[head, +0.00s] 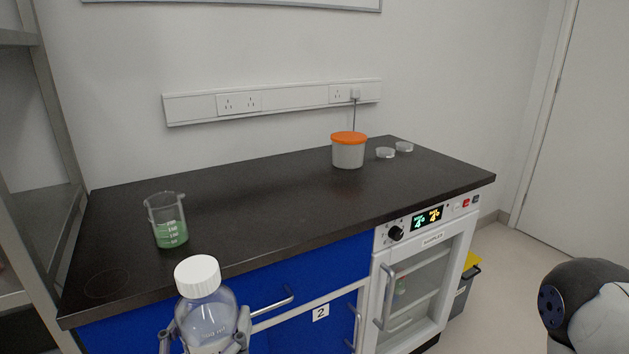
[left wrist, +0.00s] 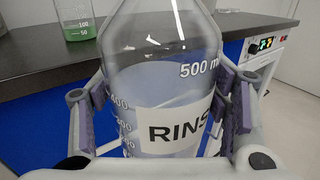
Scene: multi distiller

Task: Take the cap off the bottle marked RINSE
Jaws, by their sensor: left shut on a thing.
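The clear bottle (head: 209,319) stands upright in my left gripper (head: 205,340), at the bottom of the head view, in front of the counter. Its white cap (head: 198,275) is on its neck. In the left wrist view the bottle (left wrist: 150,75) shows a label reading "RINS", the rest cut off by its curve, and some clear liquid inside. The left gripper's pads (left wrist: 165,120) press on both sides of it. The cap is out of the left wrist view. My right gripper is not in view; only a part of my right arm shows at the lower right.
A dark counter (head: 270,205) holds a beaker of green liquid (head: 170,232) at left, a tub with an orange lid (head: 348,152) and two small dishes (head: 386,153) at the back right. The counter's middle is clear. A glass-doored appliance (head: 425,285) sits below at right.

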